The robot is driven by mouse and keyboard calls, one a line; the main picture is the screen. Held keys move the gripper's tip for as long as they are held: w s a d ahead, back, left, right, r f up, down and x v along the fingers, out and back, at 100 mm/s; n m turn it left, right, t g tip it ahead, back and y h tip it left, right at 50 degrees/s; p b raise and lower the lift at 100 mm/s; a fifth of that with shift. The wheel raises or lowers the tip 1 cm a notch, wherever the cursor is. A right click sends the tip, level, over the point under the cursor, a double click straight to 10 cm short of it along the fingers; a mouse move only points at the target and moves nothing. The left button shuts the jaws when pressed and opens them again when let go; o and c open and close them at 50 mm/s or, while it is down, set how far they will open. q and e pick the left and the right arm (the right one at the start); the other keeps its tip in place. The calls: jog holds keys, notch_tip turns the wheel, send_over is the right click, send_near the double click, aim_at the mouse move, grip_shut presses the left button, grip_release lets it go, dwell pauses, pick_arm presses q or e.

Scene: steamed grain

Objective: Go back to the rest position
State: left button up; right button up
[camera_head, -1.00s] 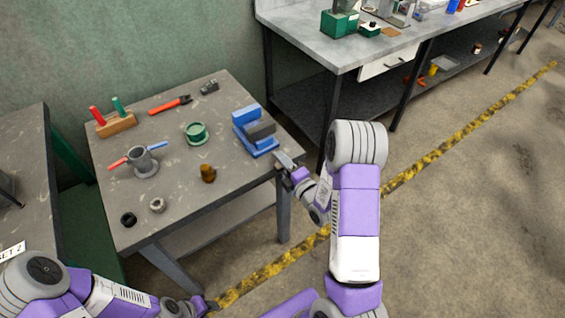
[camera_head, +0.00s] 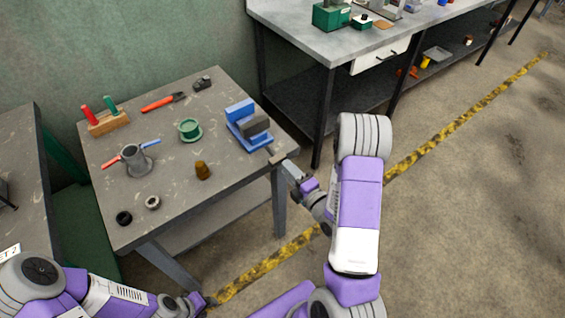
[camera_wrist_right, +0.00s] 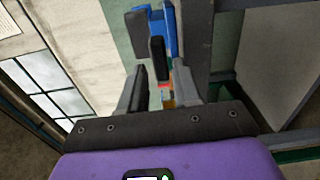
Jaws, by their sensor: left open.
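My right gripper (camera_head: 286,165) is at the table's right edge, just off the dark end of the blue vise (camera_head: 240,113), with a small gap visible. In the right wrist view the two fingers (camera_wrist_right: 160,88) stand apart with nothing clamped. The vise's dark part (camera_wrist_right: 157,58) and blue body (camera_wrist_right: 170,28) lie beyond the fingertips. My left gripper (camera_head: 205,302) is low in the head view, in front of the table's near leg, apart from any object; its fingers are too small to read clearly.
The table (camera_head: 225,88) holds a wooden block with red and green handles (camera_head: 108,122), a grey valve (camera_head: 136,162), a green flanged part (camera_head: 189,129), a brown piece (camera_head: 202,170) and two rings. A long workbench (camera_head: 290,20) stands behind. Open floor (camera_head: 470,200) lies to the right.

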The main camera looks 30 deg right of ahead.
jog(key=shift+s, duration=0.4)
jog(key=s+a+f+m+g+p, duration=0.1)
jog(key=s+a+f+m+g, duration=0.1)
jog(key=a+f+m+g, duration=0.5)
jog(key=s+a+f+m+g+p, duration=0.1)
jog(key=a+f+m+g, duration=0.15)
jog(key=f+m, duration=0.4)
jog(key=s+a+f+m+g+y+p, duration=0.1)
jog(key=s+a+f+m+g, duration=0.2)
jog(key=s+a+m+g, duration=0.1)
jog(key=s+a+f+m+g+y, duration=0.2)
jog(key=s+a+f+m+g, duration=0.1)
jog(key=s+a, duration=0.4)
jog(key=shift+s+m+g+p, duration=0.35)
jog(key=shift+s+m+g, duration=0.2)
jog(key=shift+s+m, duration=0.1)
jog(key=shift+w+a, duration=0.1)
